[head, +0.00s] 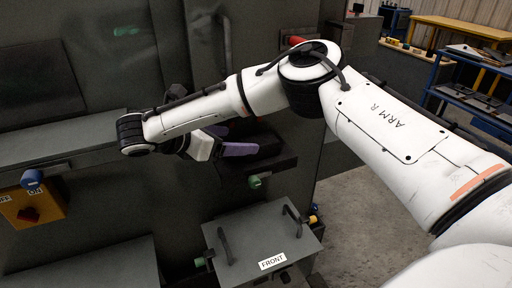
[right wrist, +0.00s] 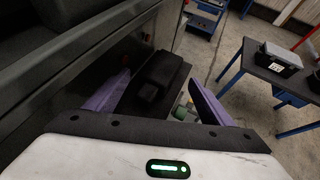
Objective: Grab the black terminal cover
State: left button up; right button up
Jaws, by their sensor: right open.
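The black terminal cover (right wrist: 163,68) appears in the right wrist view as a dark block on a dark ledge, between and beyond my right fingers. In the head view it is hard to tell from the dark ledge (head: 262,172) and partly hidden by my gripper. My right gripper (head: 232,140) has purple fingers, spread apart and empty, close to the ledge. In the right wrist view the gripper (right wrist: 160,82) is open, one finger on each side of the block. Whether either finger touches it, I cannot tell. My left gripper is out of view.
A grey enclosure wall (head: 90,60) stands behind my right arm. A grey lid marked FRONT (head: 262,238), with two black handles, lies below the ledge. A yellow switch box (head: 33,205) is at lower left. A blue-legged table (right wrist: 275,75) stands to the right, beyond open floor.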

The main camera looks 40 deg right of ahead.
aim_at(252, 142)
jog(key=x, duration=0.6)
jog(key=shift+s+f+p, duration=0.15)
jog(key=shift+s+p, duration=0.05)
jog(key=shift+p, duration=0.2)
jog(key=shift+a, duration=0.1)
jog(key=shift+c, duration=0.5)
jog(key=c, duration=1.3)
